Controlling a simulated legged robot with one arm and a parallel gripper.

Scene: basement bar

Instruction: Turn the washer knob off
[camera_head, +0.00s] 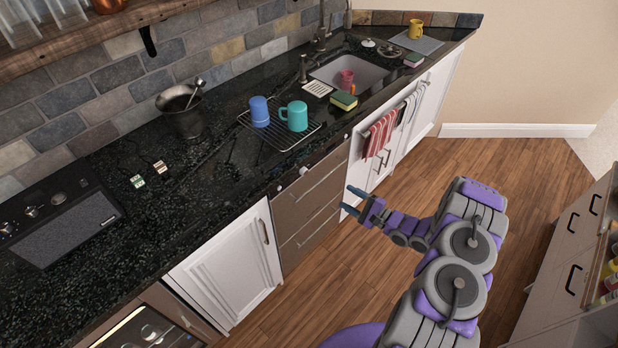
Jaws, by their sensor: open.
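A brown-fronted unit with long bar handles (310,212) stands under the counter, between two white cabinets; it looks like the washer. A small pale knob (304,170) shows on its top strip, just under the counter edge. Its setting is too small to read. My gripper (345,197) is open and empty, with its two blue fingers apart and pointing left. It is in front of the unit's right side, to the right of and lower in the picture than the knob, and does not appear to touch it.
The dark counter (225,165) overhangs the fronts. A wire rack (283,141) holds a blue cup (260,111) and a teal mug (294,116). Striped towels (381,133) hang right of the unit. Drawers (570,240) stand at right; wooden floor (535,165) lies between.

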